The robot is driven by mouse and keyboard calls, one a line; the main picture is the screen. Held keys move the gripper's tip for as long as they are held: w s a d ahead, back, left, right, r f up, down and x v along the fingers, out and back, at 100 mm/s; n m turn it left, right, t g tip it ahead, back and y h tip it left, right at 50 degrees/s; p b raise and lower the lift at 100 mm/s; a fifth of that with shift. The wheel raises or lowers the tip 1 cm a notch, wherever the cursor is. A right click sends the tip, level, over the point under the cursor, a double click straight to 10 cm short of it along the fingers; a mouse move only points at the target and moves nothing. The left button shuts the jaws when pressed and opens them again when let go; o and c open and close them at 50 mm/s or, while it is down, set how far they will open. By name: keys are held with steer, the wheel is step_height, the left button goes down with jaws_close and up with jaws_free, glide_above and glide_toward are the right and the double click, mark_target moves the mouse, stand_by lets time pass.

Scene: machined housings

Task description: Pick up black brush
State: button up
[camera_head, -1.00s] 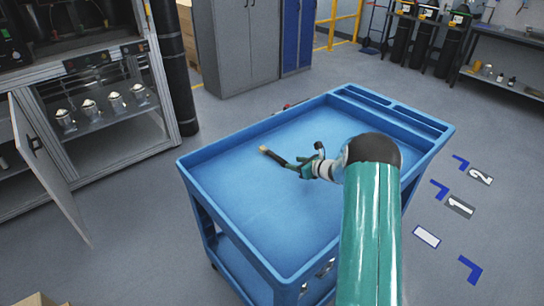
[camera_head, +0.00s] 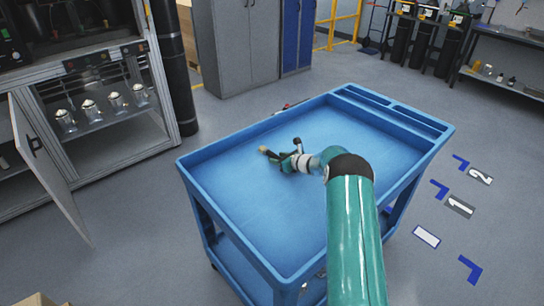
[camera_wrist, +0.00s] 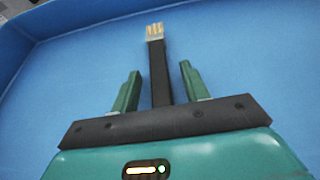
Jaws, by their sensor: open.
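The black brush lies on the top tray of the blue cart. In the wrist view the brush (camera_wrist: 159,75) has a black handle and pale bristles pointing away from me. My gripper (camera_wrist: 158,78) is open, with one green finger on each side of the handle and a gap on both sides. In the head view my gripper (camera_head: 277,157) is low over the tray and hides most of the brush; only the pale bristle end (camera_head: 263,149) shows clearly. I cannot tell how far the fingers are above the tray floor.
The blue cart (camera_head: 240,260) has raised rims around its tray, and the tray is otherwise bare. Narrow compartments (camera_head: 390,108) run along its far right end. An open-doored cabinet (camera_head: 95,130) with several metal housings stands at left. Grey lockers (camera_head: 235,45) stand behind.

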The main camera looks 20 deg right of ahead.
jaws_close()
